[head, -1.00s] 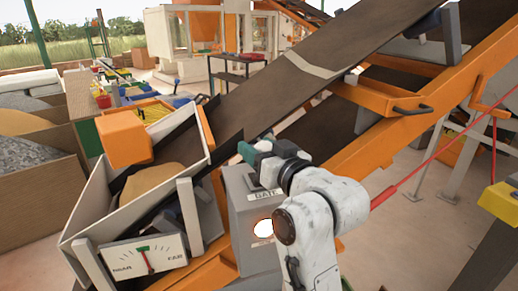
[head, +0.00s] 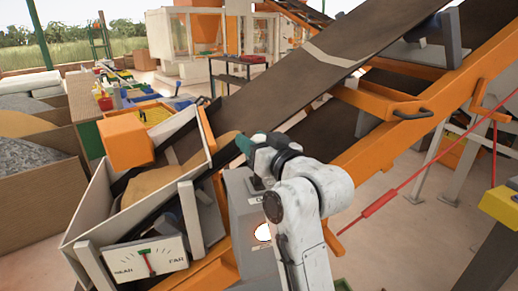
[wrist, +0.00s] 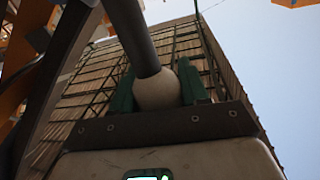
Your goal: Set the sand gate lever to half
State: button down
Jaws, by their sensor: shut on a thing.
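The gate lever's round beige knob (wrist: 157,91) sits between my gripper's green fingers (wrist: 158,88) in the wrist view, with its dark shaft (wrist: 135,35) running up the picture. My gripper is shut on the knob. In the head view my gripper (head: 250,143) is at the top of the grey gate box (head: 240,205), and my arm hides the lever and much of the box.
A NEAR–FAR gauge (head: 150,258) hangs at the hopper's lower front, its needle near the middle. The dark conveyor belt (head: 290,85) on orange beams (head: 400,125) rises to the right behind my arm. A red cable (head: 420,175) crosses at right.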

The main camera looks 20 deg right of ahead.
jog(key=shift+w+d+f, duration=0.1)
jog(key=shift+w+f, duration=0.5)
jog(key=shift+w, duration=0.1)
jog(key=c, duration=0.9)
grip_release()
jog(key=shift+f, duration=0.1)
jog(key=o, duration=0.3)
jog(key=shift+r, duration=0.25)
jog(key=s, duration=0.3)
jog(key=s+d+b, duration=0.1)
jog(key=s, duration=0.3)
jog(key=s+d+b, duration=0.1)
jog(key=s, duration=0.2)
jog(key=shift+s, duration=0.3)
